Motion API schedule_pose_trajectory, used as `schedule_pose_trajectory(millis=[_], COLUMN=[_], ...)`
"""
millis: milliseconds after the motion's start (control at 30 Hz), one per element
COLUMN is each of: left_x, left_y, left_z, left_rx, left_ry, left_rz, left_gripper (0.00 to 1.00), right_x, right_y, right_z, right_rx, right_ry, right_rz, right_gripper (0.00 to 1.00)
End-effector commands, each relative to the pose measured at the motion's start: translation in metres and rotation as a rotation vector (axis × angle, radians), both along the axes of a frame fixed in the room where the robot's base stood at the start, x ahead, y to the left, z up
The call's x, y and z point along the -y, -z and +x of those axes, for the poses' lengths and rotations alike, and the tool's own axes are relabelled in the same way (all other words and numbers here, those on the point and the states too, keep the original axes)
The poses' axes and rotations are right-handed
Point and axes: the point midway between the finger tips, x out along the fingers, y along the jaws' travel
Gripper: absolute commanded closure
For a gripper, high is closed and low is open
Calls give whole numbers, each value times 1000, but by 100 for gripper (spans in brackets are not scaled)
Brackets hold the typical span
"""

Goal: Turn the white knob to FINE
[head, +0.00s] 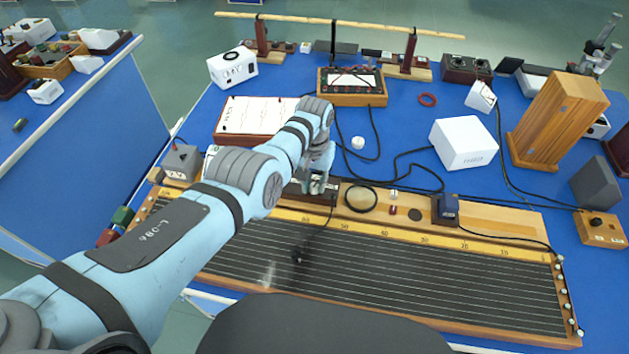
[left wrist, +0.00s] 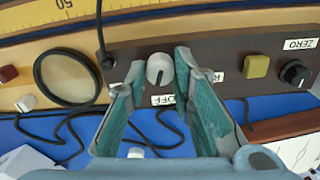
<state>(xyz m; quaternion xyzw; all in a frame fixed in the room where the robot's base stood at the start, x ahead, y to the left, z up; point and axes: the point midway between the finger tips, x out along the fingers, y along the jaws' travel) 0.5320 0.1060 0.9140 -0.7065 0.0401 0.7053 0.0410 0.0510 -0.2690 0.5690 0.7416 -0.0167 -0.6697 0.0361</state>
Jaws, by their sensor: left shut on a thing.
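The white knob (left wrist: 160,69) sits on a dark brown panel (left wrist: 225,62) in the left wrist view. A dark mark on its face points down, towards a label that reads OFF (left wrist: 163,100). My left gripper (left wrist: 157,65) has one finger on each side of the knob and is shut on it. Another label to the right is mostly covered by a finger; I see no FINE label. In the head view my left gripper (head: 318,180) is at the small dark panel box behind the long wire board (head: 400,278), and the knob is hidden there. My right gripper is not in view.
On the panel are a yellow button (left wrist: 256,66) and a black knob (left wrist: 295,73) near a ZERO label. A round lens (left wrist: 69,77) and a black cable (left wrist: 104,50) are to the left. A white box (head: 463,142) and wooden block (head: 558,120) stand at right in the head view.

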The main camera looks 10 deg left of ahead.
Motion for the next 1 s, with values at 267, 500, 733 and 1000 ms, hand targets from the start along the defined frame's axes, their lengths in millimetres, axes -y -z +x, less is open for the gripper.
schedule_pose_trajectory(millis=[267,500,733,1000], left_x=[1,1,1,2], left_y=[2,2,2,2], left_z=[-2,-2,-3,-3], left_rx=[-6,-7,-7,-7], left_ry=[259,469,617,704], left_rz=[-1,-1,-2,-2], left_gripper=[100,100,100,100], right_x=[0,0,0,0], right_y=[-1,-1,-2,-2], right_z=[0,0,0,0], right_rx=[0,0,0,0], right_ry=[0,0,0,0], right_rz=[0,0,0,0], right_gripper=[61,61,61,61])
